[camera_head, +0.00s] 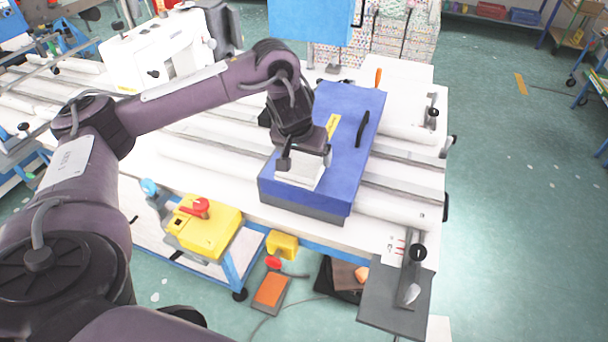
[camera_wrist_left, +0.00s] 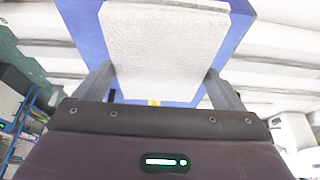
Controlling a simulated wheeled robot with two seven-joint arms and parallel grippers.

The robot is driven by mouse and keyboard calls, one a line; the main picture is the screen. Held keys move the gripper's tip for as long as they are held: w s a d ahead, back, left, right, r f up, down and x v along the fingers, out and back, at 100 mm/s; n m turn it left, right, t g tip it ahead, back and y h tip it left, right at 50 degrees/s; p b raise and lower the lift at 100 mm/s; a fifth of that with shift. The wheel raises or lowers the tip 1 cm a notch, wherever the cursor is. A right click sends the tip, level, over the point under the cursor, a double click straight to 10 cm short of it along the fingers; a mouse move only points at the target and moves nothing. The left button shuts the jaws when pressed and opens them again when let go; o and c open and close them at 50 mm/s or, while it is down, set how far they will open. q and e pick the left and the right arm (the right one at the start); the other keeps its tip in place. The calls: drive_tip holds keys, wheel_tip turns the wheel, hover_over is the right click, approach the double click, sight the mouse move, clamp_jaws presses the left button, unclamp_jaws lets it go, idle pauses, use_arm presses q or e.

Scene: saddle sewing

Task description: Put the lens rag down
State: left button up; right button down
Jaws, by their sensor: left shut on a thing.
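My left gripper (camera_head: 303,160) is shut on a white cloth-like rag (camera_head: 301,170), which I take to be the lens rag. It is just above or on the near left part of a blue box (camera_head: 348,145) on the white table; I cannot tell whether the rag touches the box. In the left wrist view the rag (camera_wrist_left: 165,50) fills the space between the two fingers (camera_wrist_left: 160,85), with the blue box (camera_wrist_left: 85,25) behind it. My right gripper does not show.
The blue box has a black handle (camera_head: 362,128) and a yellow label on top. White rollers (camera_head: 395,205) run across the table. A yellow switch box (camera_head: 206,228) hangs at the near side. A grey plate with a knob (camera_head: 395,295) juts out at the front right corner.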

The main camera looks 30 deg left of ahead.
sight(302, 161)
use_arm(q)
wheel_tip(302, 161, down, 4)
drive_tip(key=shift+s+r+b, duration=0.1)
drive_tip(key=shift+r+b, duration=0.15)
drive_tip(key=shift+b, duration=0.8)
drive_tip(key=shift+f, duration=0.35)
drive_tip(key=shift+r, duration=0.1)
drive_tip(key=o, duration=0.6)
drive_tip(key=shift+f, duration=0.2)
drive_tip(key=shift+r, duration=0.1)
